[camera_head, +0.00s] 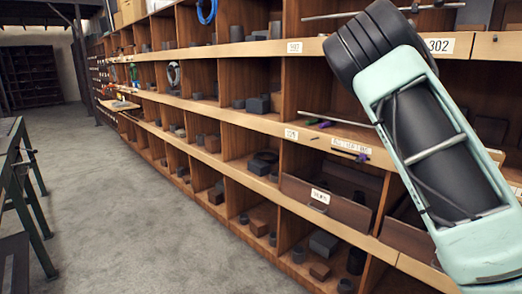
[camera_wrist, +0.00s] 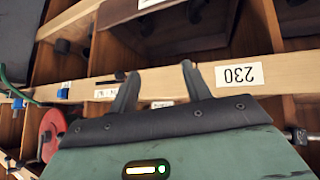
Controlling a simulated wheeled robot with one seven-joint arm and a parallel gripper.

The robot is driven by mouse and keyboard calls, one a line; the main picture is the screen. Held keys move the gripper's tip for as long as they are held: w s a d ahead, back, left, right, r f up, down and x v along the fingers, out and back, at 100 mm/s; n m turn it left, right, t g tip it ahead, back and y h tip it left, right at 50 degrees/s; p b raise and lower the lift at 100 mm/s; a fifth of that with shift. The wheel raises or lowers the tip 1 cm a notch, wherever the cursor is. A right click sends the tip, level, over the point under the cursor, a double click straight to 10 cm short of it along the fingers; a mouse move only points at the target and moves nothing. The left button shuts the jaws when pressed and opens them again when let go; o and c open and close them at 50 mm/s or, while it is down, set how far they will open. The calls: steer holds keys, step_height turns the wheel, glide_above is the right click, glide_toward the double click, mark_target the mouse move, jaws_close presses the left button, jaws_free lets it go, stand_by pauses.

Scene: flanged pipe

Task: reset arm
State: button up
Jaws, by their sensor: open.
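In the wrist view, my gripper (camera_wrist: 158,88) shows two dark fingers standing well apart with nothing between them. Behind the fingers is a wooden shelf edge with a label reading 230, which appears upside down. I cannot tell whether the fingers touch that edge. In the head view, my pale green arm crosses the right side in front of the shelving, and the gripper itself is not seen there. No flanged pipe can be made out for certain in either view.
A long wooden shelf unit (camera_head: 240,116) with many cubbies holds dark blocks and cylinders. A metal rod (camera_head: 335,119) sticks out near my arm. A green-framed bench (camera_head: 17,180) stands at the left. The grey floor (camera_head: 110,200) between them is clear. A red disc (camera_wrist: 52,133) shows in the wrist view.

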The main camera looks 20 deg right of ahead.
steer(key=a+f+n+t+y, duration=0.1)
steer(key=a+f+n+y, duration=0.15)
steer(key=a, duration=0.65)
steer(key=a+f+n+y, duration=0.2)
steer(key=a+n, duration=0.2)
steer(key=a, duration=0.5)
steer(key=a+f+n+t+y, duration=0.1)
steer(key=a+f+n+y, duration=0.15)
steer(key=a, duration=0.75)
steer(key=s+a+r+n, duration=0.2)
steer(key=s+a+n, duration=0.2)
steer(key=a, duration=0.5)
steer(key=s+a+r+n+g+y, duration=0.1)
steer(key=s+a+r+n, duration=0.1)
steer(key=s+a+n, duration=0.3)
steer(key=s+a+r+n+y, duration=0.1)
steer(key=s+a+r+n, duration=0.1)
steer(key=s+a+n, duration=0.3)
steer(key=s+a, duration=0.4)
steer(key=a, duration=0.5)
steer(key=shift+a+g, duration=0.25)
steer(key=shift+g, duration=0.15)
steer(key=shift+d, duration=0.1)
